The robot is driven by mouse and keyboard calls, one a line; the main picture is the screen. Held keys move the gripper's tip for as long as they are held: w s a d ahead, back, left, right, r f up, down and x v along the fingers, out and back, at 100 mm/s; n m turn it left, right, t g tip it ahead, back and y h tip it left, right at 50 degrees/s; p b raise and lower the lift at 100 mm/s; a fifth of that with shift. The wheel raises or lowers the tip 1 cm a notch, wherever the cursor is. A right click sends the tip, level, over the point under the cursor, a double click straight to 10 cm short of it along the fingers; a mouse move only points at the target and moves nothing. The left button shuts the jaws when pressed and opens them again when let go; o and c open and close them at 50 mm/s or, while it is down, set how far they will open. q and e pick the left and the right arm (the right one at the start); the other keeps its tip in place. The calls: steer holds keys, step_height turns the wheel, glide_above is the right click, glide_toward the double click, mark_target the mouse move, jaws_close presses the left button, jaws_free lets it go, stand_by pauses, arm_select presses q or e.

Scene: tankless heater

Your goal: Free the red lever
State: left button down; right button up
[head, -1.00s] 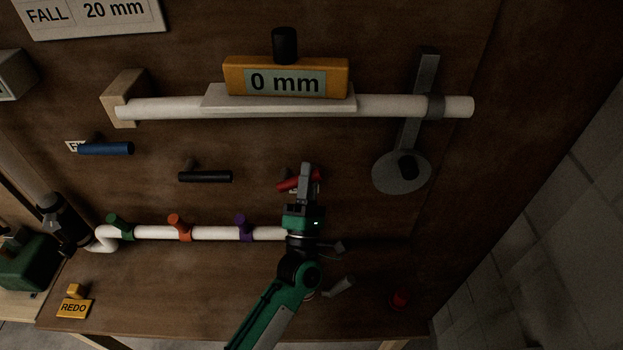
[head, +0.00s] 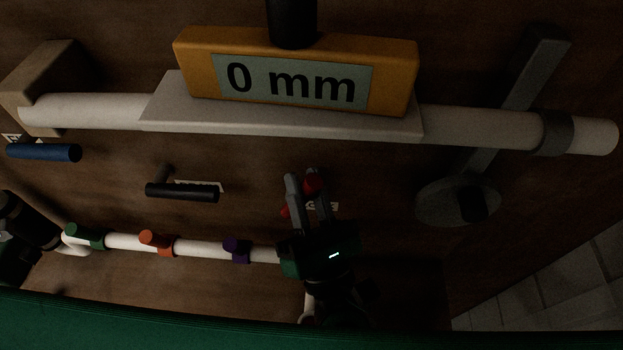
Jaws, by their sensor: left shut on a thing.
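The red lever (head: 312,183) is on the brown board, right of the black lever, and mostly hidden by my gripper. A red end shows between the fingertips and a second red bit shows lower left of the fingers. How far it is turned I cannot tell. My left gripper (head: 306,184) comes from below with its fingers pointing up, shut on the red lever. My right gripper is not in view.
A black lever (head: 182,192) and a blue lever (head: 45,152) are to the left. A white pipe with green, orange (head: 157,243) and purple (head: 237,250) valves runs below. Above, an orange gauge (head: 200,72) reading 0 mm sits on a thick white pipe (head: 480,127). A grey disc (head: 440,203) hangs at right.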

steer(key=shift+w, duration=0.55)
arm_select(q)
steer(key=c, duration=1.5)
jaws_free()
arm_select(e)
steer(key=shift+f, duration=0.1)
